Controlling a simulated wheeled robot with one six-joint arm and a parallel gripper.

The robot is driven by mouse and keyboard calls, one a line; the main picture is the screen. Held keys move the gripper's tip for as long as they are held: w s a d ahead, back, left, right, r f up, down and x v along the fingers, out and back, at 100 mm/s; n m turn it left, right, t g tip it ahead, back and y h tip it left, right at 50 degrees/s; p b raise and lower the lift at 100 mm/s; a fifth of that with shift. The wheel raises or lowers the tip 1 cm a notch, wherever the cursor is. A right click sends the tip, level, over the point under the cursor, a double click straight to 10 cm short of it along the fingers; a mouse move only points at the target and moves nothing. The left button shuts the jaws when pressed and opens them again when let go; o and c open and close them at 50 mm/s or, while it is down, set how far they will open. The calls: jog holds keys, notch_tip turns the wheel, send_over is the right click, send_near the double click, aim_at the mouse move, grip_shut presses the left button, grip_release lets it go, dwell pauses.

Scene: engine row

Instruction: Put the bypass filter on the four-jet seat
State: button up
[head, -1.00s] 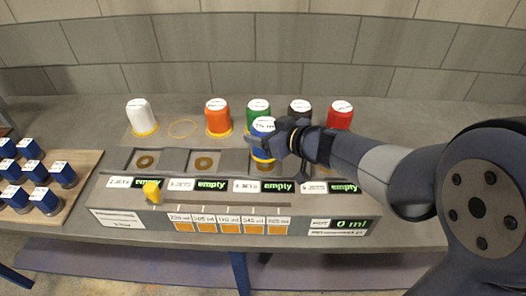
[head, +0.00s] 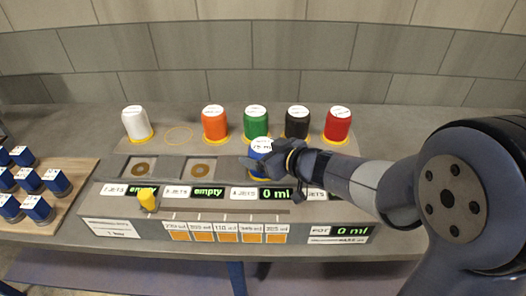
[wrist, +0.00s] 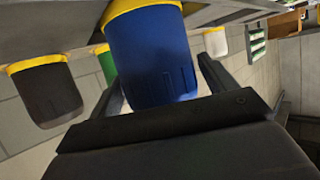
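A blue filter (head: 259,160) with a white top label and a yellow rim stands upright at the third seat from the left, behind a display (head: 276,193) reading 0 ml. Its label text is too small to read surely. My gripper (head: 252,163) reaches in from the right, with its fingers on either side of the blue filter. In the wrist view the blue filter (wrist: 152,55) fills the space between the fingers, which look closed on its sides. The third seat itself is hidden by the filter and gripper. The jet-count labels are small and partly blurred.
White (head: 137,124), orange (head: 215,124), green (head: 256,122), black (head: 297,122) and red (head: 337,124) filters stand behind. The two left seats (head: 141,169) are bare. A yellow knob (head: 148,198) sits on the front slot. Several blue jars stand on a wooden board (head: 72,172) at left.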

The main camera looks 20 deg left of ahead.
jog(key=shift+o, duration=0.5)
jog(key=shift+d+r, duration=0.15)
jog(key=shift+r, duration=0.1)
jog(key=p+v, duration=0.2)
jog(key=v, duration=0.9)
jog(key=shift+s+d+r, duration=0.15)
jog(key=shift+s+d, duration=0.05)
jog(key=shift+d, duration=0.05)
